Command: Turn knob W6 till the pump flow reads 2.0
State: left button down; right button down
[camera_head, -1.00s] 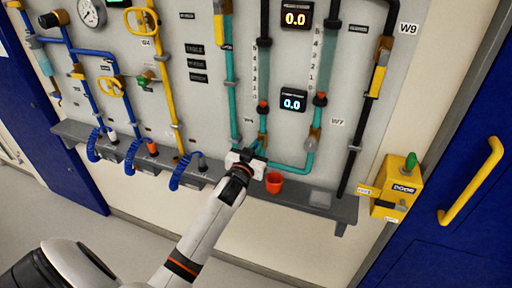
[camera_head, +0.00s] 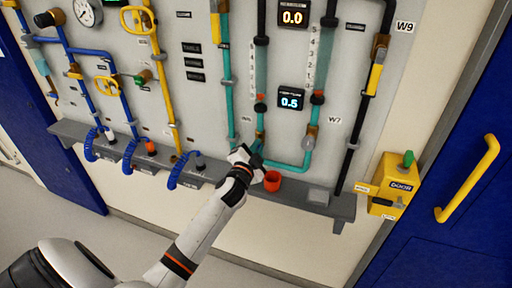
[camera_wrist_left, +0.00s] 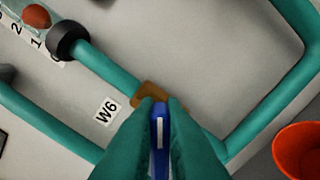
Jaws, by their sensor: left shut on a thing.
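Knob W6 (camera_wrist_left: 159,135) is blue with a white stripe and sits at a brass fitting (camera_wrist_left: 150,93) on a teal pipe, beside the W6 label (camera_wrist_left: 106,112). My left gripper (camera_head: 256,160) is at the pipe low on the panel; in the left wrist view its fingers (camera_wrist_left: 159,120) are shut on the knob from both sides. In the head view the gripper hides the knob. The lower display (camera_head: 291,98) reads 0.5; its small caption is not legible. The upper display (camera_head: 292,14) reads 0.0. My right gripper is not in view.
An orange-red cup (camera_head: 272,181) stands on the grey shelf (camera_head: 325,207) just right of my left gripper. The W7 pipe and a yellow door box (camera_head: 396,185) are further right. Blue coiled hoses (camera_head: 183,170) hang to the left.

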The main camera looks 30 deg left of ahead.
pick_arm(q)
jog(key=shift+f+m, duration=0.1)
jog(key=shift+m, duration=0.7)
jog(key=c, duration=1.5)
grip_release()
jog(key=b+v, duration=0.3)
jog(key=v, duration=0.9)
